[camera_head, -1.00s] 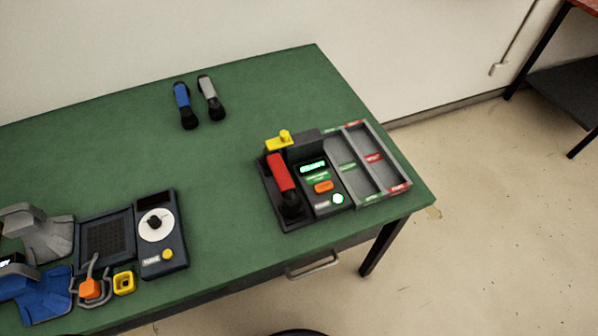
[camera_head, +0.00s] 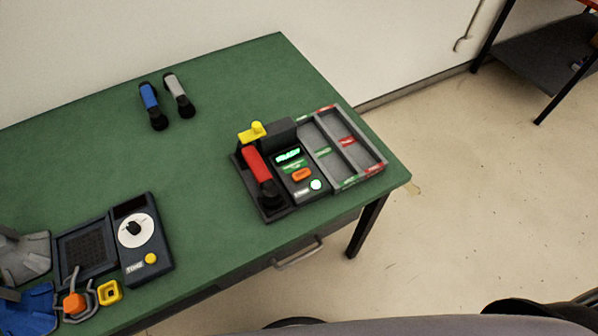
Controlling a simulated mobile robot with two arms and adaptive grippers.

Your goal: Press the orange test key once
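The orange key (camera_head: 301,175) is on the dark test unit (camera_head: 308,192) near the right end of the green table. It sits below a small lit green display (camera_head: 288,156), whose text I cannot read clearly, and above a pale round button (camera_head: 316,185). A red handset (camera_head: 256,164) lies along the unit's left side, and a yellow part (camera_head: 251,131) stands at its back. Nothing covers the orange key. Neither of my grippers is in view.
A divided grey tray (camera_head: 332,145) adjoins the unit's right side. Blue (camera_head: 149,96) and grey (camera_head: 175,83) handsets lie at the back. A dial panel (camera_head: 143,250) stands at the left front. The green table (camera_head: 205,180) is clear between them.

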